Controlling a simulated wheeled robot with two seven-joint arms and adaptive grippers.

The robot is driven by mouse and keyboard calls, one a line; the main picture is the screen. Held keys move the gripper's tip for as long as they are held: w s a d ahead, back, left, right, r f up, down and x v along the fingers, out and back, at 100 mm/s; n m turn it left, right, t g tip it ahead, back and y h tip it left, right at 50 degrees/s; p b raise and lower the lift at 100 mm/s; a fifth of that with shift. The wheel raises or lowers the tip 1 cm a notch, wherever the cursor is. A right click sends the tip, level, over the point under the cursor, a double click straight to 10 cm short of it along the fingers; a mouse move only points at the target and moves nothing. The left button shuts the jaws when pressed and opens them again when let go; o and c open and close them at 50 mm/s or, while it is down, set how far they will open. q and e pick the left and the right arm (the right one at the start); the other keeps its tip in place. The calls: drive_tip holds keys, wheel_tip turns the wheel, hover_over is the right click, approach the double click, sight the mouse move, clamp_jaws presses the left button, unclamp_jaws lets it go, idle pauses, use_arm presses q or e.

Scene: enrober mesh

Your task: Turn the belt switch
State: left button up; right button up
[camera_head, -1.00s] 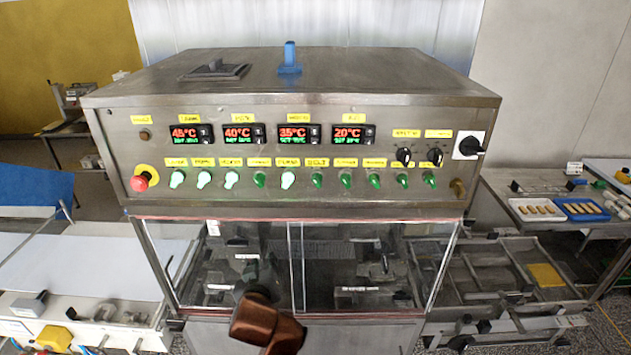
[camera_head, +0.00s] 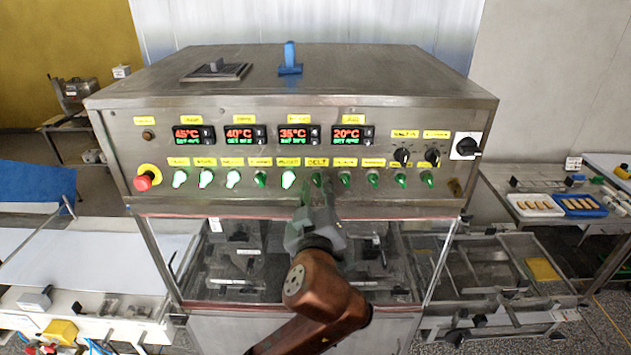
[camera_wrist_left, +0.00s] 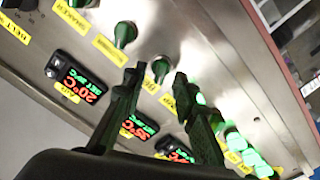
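The belt switch (camera_head: 317,180) is a small unlit green knob under a yellow label in the lower row of the grey control panel (camera_head: 480,108). My left gripper (camera_head: 315,194) is in front of the panel at this switch, and its fingers partly cover it. In the left wrist view my gripper (camera_wrist_left: 158,72) has its two dark fingers apart with nothing held. An unlit green knob (camera_wrist_left: 162,66) shows between the fingertips there; I cannot tell whether they touch it or read its label. My right gripper is not in view.
Several similar knobs sit close on both sides, with a lit one (camera_head: 288,179) just left. A red emergency button (camera_head: 143,180) is at the panel's left end, a black rotary switch (camera_head: 467,146) at its right. Clear panes (camera_head: 380,255) lie below.

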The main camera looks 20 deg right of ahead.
use_arm(q)
drive_tip(key=shift+w+d, duration=0.2)
drive_tip(key=shift+w, duration=0.4)
clamp_jaws()
